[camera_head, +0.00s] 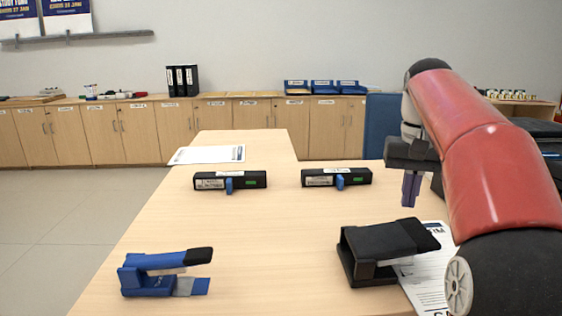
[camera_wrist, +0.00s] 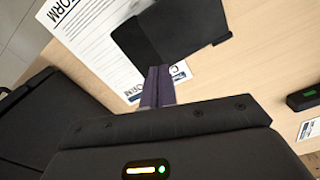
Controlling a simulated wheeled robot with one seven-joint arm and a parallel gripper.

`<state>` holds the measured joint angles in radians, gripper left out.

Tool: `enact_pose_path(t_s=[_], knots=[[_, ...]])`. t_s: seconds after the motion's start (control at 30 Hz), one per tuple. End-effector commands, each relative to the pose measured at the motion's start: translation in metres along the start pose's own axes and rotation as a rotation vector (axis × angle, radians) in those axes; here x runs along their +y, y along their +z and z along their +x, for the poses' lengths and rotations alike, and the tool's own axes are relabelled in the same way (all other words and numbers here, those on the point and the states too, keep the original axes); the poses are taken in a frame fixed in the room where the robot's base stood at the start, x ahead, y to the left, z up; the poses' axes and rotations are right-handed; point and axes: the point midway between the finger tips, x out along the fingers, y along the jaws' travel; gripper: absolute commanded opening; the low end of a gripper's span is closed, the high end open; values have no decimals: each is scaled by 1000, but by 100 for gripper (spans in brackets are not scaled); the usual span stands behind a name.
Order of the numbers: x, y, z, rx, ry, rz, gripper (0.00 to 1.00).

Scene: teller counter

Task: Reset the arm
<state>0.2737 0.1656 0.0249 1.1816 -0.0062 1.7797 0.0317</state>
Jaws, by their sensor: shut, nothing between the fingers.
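My gripper (camera_head: 411,188) hangs from my red arm at the right of the head view, its fingers pointing down. The fingers are together and empty. In the wrist view the closed fingers (camera_wrist: 157,86) show at the centre, with a black stapler-like device (camera_wrist: 185,35) beyond them. In the head view that black device (camera_head: 375,250) stands on the table at the front right, apart from my gripper.
A blue stapler (camera_head: 150,275) stands at the front left of the wooden table (camera_head: 260,230). Two black devices with blue tabs (camera_head: 230,180) (camera_head: 336,177) lie further back. Papers (camera_head: 208,154) (camera_head: 430,285) lie on the table. The table's middle is clear.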

Motion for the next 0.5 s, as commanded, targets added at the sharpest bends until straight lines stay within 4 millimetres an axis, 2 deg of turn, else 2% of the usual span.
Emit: enact_pose_path(t_s=[0.03, 0.17, 0.27, 0.37, 0.5], knots=[[-9, 20, 1, 35, 0, -25, 0], [-26, 61, 18, 130, -5, -80, 0], [-35, 95, 38, 199, -12, -121, 0], [-41, 127, 62, 264, -22, -158, 0], [-47, 172, 104, 355, -41, -210, 0]])
